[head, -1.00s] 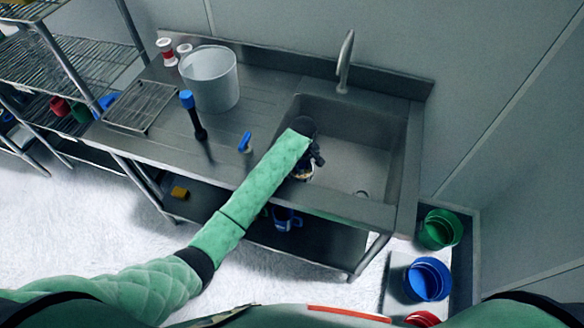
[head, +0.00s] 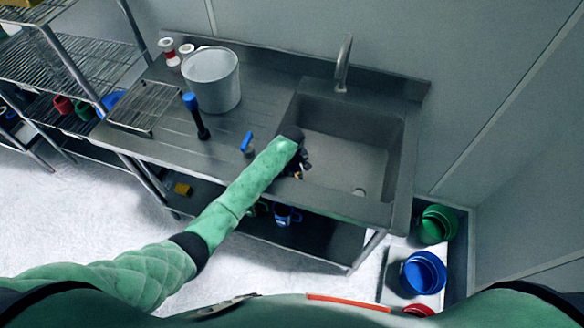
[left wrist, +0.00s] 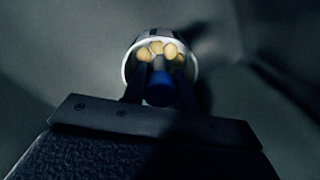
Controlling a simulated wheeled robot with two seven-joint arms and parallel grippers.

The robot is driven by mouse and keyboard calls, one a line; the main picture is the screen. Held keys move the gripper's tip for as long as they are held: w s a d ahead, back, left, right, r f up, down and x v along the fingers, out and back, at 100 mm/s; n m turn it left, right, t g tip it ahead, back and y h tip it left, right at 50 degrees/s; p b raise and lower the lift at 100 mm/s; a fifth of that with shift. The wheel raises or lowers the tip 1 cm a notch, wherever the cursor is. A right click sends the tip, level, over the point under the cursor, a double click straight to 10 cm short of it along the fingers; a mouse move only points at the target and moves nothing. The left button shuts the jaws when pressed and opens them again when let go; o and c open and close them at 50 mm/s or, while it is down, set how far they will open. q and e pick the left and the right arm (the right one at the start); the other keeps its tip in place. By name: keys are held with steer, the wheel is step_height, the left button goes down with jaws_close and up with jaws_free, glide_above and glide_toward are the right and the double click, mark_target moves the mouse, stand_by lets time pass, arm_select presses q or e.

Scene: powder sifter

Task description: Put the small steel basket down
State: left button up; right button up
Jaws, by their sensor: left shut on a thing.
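My left gripper (head: 302,162) is over the near left edge of the sink, mostly hidden by my green sleeve. In the left wrist view it is shut on the blue handle (left wrist: 160,90) of the small steel basket. The basket (left wrist: 133,62) shows there as a round, pale rim with several yellow round pieces inside. In the head view only a small part of the basket shows below the gripper; I cannot tell whether it touches anything. My right gripper is not in view.
The steel sink (head: 345,165) is open and looks empty, with a tap (head: 344,65) behind. On the counter stand a grey bucket (head: 212,82), a wire rack (head: 145,107), a blue-topped dark tool (head: 196,115) and a small blue-handled thing (head: 247,143). Blue (head: 423,273) and green (head: 437,224) containers stand at right.

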arm_select(q)
steer(key=shift+f, duration=0.1)
steer(key=o, duration=1.1)
